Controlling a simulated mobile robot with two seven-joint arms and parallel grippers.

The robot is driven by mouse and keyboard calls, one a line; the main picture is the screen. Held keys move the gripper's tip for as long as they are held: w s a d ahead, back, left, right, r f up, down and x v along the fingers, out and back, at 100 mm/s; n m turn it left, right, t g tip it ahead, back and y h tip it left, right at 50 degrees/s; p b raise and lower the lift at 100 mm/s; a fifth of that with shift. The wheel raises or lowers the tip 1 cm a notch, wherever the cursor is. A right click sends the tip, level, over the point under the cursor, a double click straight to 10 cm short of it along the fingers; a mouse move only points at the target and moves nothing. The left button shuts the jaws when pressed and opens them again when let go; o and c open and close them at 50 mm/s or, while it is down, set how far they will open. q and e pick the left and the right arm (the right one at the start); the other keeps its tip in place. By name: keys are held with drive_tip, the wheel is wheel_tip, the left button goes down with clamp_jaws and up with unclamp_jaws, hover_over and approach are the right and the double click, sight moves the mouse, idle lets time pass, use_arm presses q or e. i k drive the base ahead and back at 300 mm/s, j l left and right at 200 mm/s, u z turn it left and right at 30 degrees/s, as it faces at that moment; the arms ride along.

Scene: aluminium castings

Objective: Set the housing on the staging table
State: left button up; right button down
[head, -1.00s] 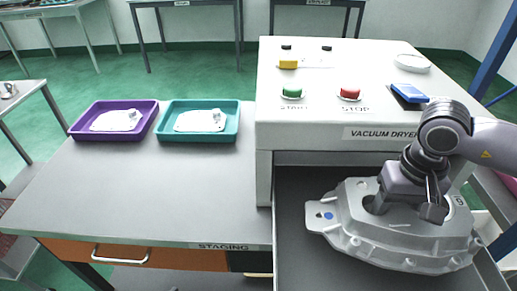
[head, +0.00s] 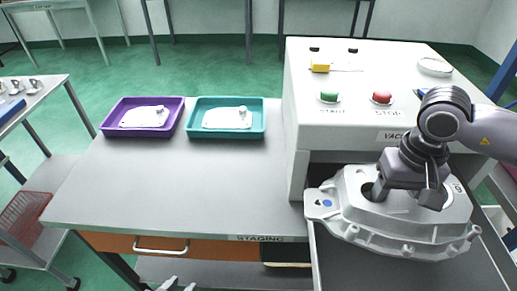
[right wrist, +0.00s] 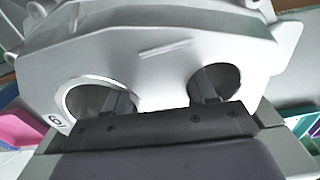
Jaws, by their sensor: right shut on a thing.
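The housing (head: 350,210) is a large pale grey casting with holes and bosses, at the right of the head view. My right gripper (head: 400,195) is shut on it from above. In the right wrist view the two fingers reach into two round holes of the housing (right wrist: 165,50). The housing hangs over the open drawer of the vacuum dryer, and its left tab overlaps the drawer's left wall. The staging table (head: 190,190) is left of the dryer, its front bare. Two pale prongs of my left gripper (head: 178,286) show apart at the bottom edge, empty.
A purple tray (head: 112,128) and a teal tray (head: 190,130), each with a pale part, stand at the table's back. The vacuum dryer (head: 300,140) borders the table on the right. A closed orange drawer (head: 215,252) sits below the tabletop.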

sight(168, 182)
drive_tip(key=j+u, duration=0.1)
drive_tip(key=j, duration=1.65)
drive_tip(key=i+j+u, duration=0.1)
drive_tip(key=i+j, duration=0.35)
drive_tip(key=j, duration=0.15)
